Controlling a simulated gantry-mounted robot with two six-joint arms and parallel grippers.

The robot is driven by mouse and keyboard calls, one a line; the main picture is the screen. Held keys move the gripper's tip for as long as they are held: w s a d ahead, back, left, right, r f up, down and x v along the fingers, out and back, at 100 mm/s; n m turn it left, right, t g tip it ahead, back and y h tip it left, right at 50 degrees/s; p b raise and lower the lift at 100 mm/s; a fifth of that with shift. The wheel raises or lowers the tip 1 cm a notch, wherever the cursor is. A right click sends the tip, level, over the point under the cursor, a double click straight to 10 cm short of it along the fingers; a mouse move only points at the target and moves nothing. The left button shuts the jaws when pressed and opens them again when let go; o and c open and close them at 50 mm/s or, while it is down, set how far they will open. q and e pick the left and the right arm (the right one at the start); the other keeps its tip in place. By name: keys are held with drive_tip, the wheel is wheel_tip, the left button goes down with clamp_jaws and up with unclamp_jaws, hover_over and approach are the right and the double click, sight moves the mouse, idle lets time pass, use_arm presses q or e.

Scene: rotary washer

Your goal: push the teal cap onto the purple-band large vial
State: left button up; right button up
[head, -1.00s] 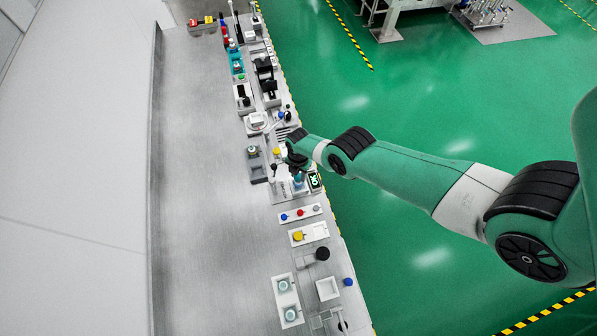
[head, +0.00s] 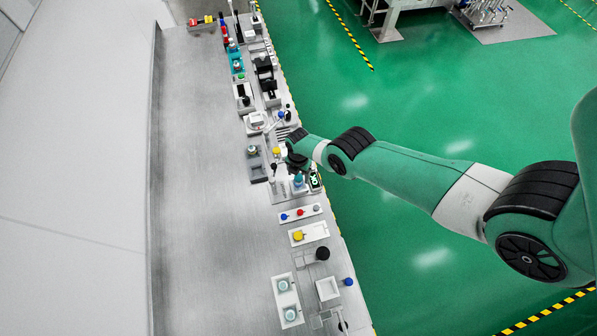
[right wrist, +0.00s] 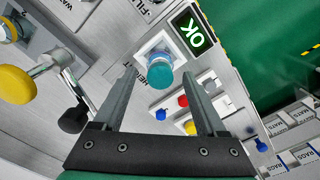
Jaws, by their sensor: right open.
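The teal cap (right wrist: 158,70) shows from above in the right wrist view, on top of a blue-tinted vial (right wrist: 158,52) in a white square holder marked "HEIGHT". No purple band can be made out, and I cannot tell how far down the cap sits. My right gripper (right wrist: 159,78) is open, its two fingers apart on either side of the cap in the picture, with no visible grip on it. In the head view the capped vial (head: 299,181) stands just below my right gripper (head: 285,168), whose fingers are hard to make out. My left gripper is not in view.
A display reading "OK" (right wrist: 193,29) stands beside the holder. A lever with a yellow knob (right wrist: 14,85) and a black knob (right wrist: 74,120) is at the left. Red (right wrist: 183,101) and blue (right wrist: 161,114) knobs lie close by. The grey bench left of the stations (head: 205,200) is clear.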

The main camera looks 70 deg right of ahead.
wheel_tip(320, 180, up, 8)
drive_tip(key=p, duration=0.7)
drive_tip(key=shift+f+p, duration=0.1)
drive_tip(key=shift+p, duration=0.25)
drive_tip(key=shift+f, duration=0.15)
drive_tip(key=shift+a, duration=0.1)
